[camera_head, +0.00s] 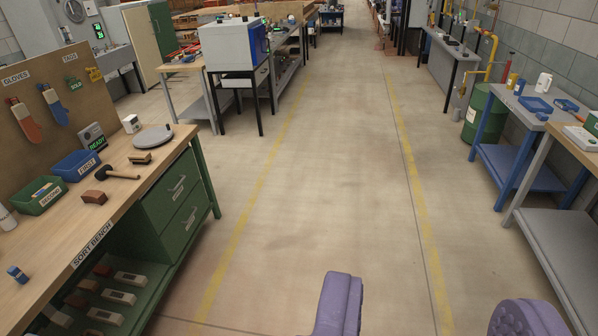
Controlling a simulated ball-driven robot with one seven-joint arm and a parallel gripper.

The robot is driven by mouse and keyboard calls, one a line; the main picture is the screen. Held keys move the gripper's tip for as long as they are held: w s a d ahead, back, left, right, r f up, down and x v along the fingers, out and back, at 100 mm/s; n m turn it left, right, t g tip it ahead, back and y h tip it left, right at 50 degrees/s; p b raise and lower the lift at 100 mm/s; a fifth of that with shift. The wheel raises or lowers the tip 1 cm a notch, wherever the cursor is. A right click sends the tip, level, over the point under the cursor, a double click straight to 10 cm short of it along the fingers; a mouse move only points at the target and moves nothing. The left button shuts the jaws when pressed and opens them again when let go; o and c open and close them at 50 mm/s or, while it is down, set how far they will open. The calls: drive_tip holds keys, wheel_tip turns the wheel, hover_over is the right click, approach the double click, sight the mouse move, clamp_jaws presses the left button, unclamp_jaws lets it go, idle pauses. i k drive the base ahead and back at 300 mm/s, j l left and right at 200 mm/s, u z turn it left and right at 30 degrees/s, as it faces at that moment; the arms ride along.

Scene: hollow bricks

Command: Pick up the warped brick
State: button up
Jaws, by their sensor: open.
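The purple fingers of my gripper (433,306) show at the bottom right, wide apart and empty over the floor. A small reddish-brown brick (94,197) lies on the top of the sort bench (65,228) at the left, near the bins. On the bench's lower green shelf lie several pale hollow bricks (120,297) and a few reddish ones (88,284). I cannot tell from here which brick is warped. My gripper is well to the right of the bench and touches nothing.
The floor aisle (330,180) is clear. Blue-legged (522,178) and grey (560,262) tables line the right.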

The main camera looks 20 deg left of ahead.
sight(99, 197)
drive_tip(key=i+u, duration=0.15)
drive_tip(key=i, duration=0.4)
drive_tip(key=i+u, duration=0.2)
drive_tip(key=i, duration=0.35)
drive_tip(key=i+l+u, duration=0.15)
drive_tip(key=i, duration=0.35)
drive_tip(key=i+l+u, duration=0.15)
drive_tip(key=i, duration=0.4)
drive_tip(key=i+j+u, duration=0.25)
drive_tip(key=i+u, duration=0.2)
drive_tip(key=i+j+u, duration=0.1)
drive_tip(key=i+u, duration=0.3)
drive_tip(key=i+l+u, duration=0.1)
drive_tip(key=i+u, duration=0.35)
drive_tip(key=i+l+u, duration=0.25)
drive_tip(key=i+u, duration=0.15)
drive_tip(key=i, duration=0.15)
drive_tip(key=i+u, duration=0.4)
drive_tip(key=i, duration=0.2)
drive_tip(key=i+l+u, duration=0.25)
drive_tip(key=i+u, duration=0.15)
drive_tip(key=i, duration=0.2)
